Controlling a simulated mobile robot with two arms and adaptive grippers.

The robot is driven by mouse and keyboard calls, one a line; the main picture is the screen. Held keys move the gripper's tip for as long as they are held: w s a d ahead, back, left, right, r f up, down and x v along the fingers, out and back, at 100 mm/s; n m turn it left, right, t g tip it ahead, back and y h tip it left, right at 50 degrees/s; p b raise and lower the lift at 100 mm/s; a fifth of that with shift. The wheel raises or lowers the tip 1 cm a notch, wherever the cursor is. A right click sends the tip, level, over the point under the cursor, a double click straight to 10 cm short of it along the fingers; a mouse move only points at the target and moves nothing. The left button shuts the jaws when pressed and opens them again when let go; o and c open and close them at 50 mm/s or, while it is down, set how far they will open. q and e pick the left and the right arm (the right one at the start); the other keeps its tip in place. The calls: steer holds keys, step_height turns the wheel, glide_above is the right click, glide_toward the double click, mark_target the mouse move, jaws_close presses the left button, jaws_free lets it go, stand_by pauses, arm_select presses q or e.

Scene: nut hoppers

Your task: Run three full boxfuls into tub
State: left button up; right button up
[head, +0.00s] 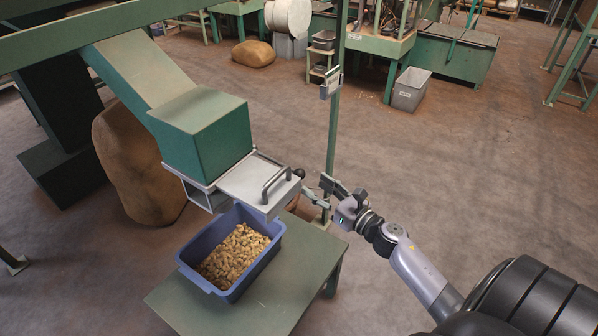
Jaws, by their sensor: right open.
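A blue tub (275,232) stands on a green table under the chute outlet. A heap of brown nuts (235,257) lies in it, below the rim. Above it a green metal box (205,140) hangs at the lower end of a sloping chute. A flat grey metal housing (250,182) with a bar handle (275,184) sits at the box's base, partly over the tub. A dark ball knob (299,173) shows at its right end. My right gripper (317,190) is open, just right of the knob, apparently empty; I cannot tell if it touches. My left gripper is out of view.
The green table (308,268) has bare room right of the tub. A thin green post (334,120) with a small grey holder rises behind my right gripper. Open floor lies to the right.

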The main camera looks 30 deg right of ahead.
mark_target(299, 172)
steer(key=w, duration=0.2)
steer(key=w+a, duration=0.1)
steer(key=w, duration=0.4)
steer(key=shift+w+a+p, duration=0.2)
steer(key=shift+w+p, duration=0.1)
steer(key=shift+p, duration=0.05)
jaws_close()
stand_by(0.5)
